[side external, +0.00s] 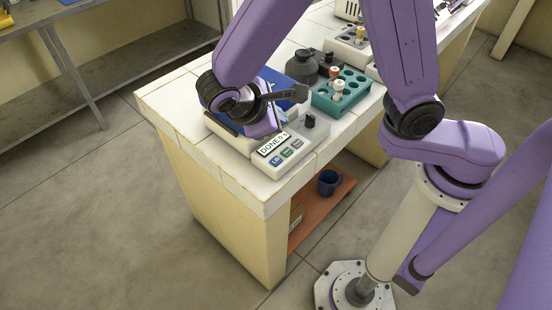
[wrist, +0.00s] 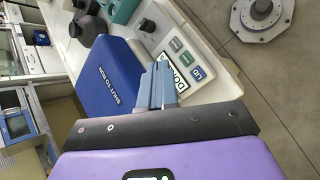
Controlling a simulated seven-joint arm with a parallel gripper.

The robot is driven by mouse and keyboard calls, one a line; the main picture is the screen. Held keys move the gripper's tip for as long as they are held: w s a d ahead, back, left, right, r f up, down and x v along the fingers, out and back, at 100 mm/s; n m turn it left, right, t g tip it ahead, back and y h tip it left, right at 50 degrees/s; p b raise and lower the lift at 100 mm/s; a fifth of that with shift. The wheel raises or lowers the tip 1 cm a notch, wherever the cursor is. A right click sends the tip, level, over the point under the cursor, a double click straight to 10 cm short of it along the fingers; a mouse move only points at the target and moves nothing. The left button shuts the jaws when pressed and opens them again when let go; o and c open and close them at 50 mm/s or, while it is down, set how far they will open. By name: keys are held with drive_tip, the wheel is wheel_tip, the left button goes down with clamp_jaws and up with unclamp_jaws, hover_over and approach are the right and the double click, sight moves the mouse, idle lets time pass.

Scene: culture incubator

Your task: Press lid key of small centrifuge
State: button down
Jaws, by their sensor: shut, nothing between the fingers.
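The small centrifuge has a blue lid (wrist: 107,76) reading "SHUT TO RUN", which lies closed. Its sloped white front panel carries a display (side external: 273,143) reading "DONE" and a row of keys. The blue lid key (wrist: 197,73) is at one end of the row, beside a green key (wrist: 187,57) and a grey key (wrist: 176,44). In the side view the blue key (side external: 277,160) is uncovered. My gripper (wrist: 162,66) is shut and empty, above the machine near the display, covering part of it in the wrist view. Contact cannot be told.
A dark knob (side external: 310,121) stands up beside the panel. A teal rack (side external: 322,104) with tubes and a dark grey bottle (side external: 301,68) stand behind. The bench's near edge (side external: 263,208) is close to the panel.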

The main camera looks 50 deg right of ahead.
sight(274, 164)
drive_tip(key=shift+w+a+f+h, duration=0.1)
drive_tip(key=shift+a+f+h, duration=0.1)
drive_tip(key=shift+a+h, duration=0.2)
drive_tip(key=shift+f, duration=0.15)
drive_tip(key=shift+f, duration=4.3)
drive_tip(key=shift+f, duration=0.15)
drive_tip(key=shift+f, duration=0.25)
drive_tip(key=shift+f, duration=0.35)
drive_tip(key=shift+r, duration=0.8)
